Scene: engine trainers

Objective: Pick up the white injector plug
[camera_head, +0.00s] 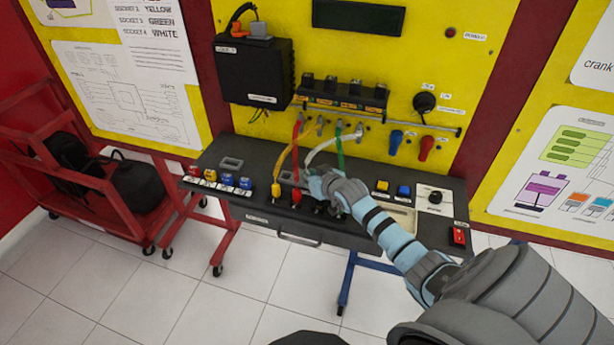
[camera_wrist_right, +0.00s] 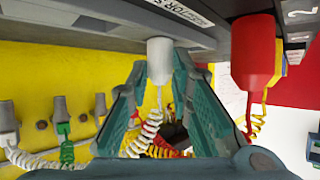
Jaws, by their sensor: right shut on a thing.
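The white injector plug (camera_wrist_right: 160,58) shows between the fingertips of my right gripper (camera_wrist_right: 164,76) in the wrist view, which looks upside down. The fingers are shut on it. Its top end meets the dark panel surface, and a coiled white cord (camera_wrist_right: 150,132) hangs from its other end. In the head view my right gripper (camera_head: 320,184) is over the middle of the dark bench and hides the plug. Its white cord (camera_head: 325,146) arches up to the connectors. My left gripper is not in view.
A red plug (camera_wrist_right: 253,58) stands close beside the fingers; it also shows in the head view (camera_head: 296,196). A yellow plug (camera_head: 276,190) stands left of it. The green cord (camera_head: 340,150) runs down near the gripper. A light tray (camera_head: 403,219) lies to the right.

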